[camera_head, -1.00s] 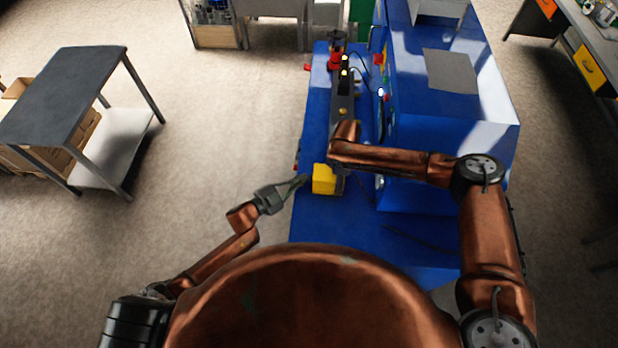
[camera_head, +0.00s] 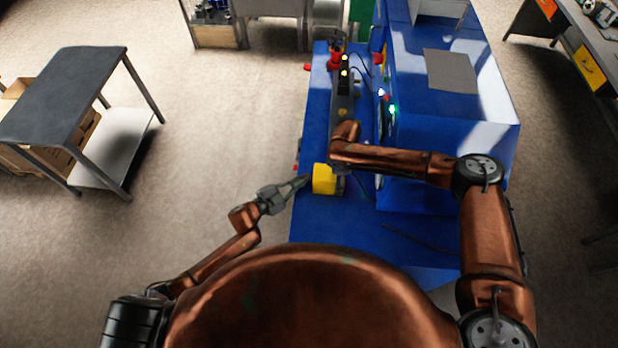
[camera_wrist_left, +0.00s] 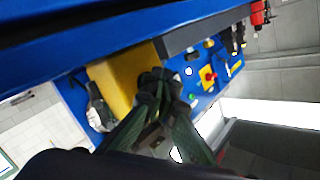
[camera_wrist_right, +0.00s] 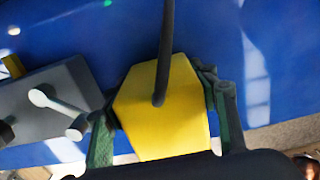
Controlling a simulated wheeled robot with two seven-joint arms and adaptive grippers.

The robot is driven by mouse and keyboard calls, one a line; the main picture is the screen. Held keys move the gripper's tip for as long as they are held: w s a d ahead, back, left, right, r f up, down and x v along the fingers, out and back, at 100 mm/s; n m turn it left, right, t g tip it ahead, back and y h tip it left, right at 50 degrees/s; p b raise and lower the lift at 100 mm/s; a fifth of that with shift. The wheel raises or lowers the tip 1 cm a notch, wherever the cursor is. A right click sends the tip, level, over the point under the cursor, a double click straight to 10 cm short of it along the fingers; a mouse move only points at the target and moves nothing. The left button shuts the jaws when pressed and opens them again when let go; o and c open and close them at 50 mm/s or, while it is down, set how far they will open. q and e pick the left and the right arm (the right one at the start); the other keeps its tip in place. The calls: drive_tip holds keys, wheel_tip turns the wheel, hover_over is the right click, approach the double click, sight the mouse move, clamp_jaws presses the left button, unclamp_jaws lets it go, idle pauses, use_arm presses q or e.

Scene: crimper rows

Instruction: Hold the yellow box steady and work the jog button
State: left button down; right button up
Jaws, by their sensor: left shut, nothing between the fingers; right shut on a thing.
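The yellow box (camera_head: 323,179) is at the left edge of the blue bench, below my right wrist. In the right wrist view my right gripper (camera_wrist_right: 163,92) is shut on the yellow box (camera_wrist_right: 167,128), with a green finger on either side and a black cable running to its face. My left gripper (camera_head: 303,182) is shut and empty, its tips close to the box's left side. In the left wrist view its fingertips (camera_wrist_left: 158,78) overlap the yellow box (camera_wrist_left: 113,82); I cannot tell whether they touch it. I cannot make out the jog button.
The blue bench (camera_head: 335,228) has a blue machine housing (camera_head: 430,140) on its right. A grey unit (camera_wrist_right: 55,95) with a lever stands beside the box. Cables lie on the bench. A dark-topped table (camera_head: 65,90) stands at left, with open floor between.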

use_arm(q)
drive_tip(key=shift+a+r, duration=0.1)
drive_tip(key=shift+a, duration=0.85)
use_arm(e)
drive_tip(key=shift+a, duration=0.1)
use_arm(q)
drive_tip(key=a, duration=0.5)
idle(0.4)
use_arm(e)
drive_tip(key=o, duration=1.4)
drive_tip(key=shift+c, duration=0.2)
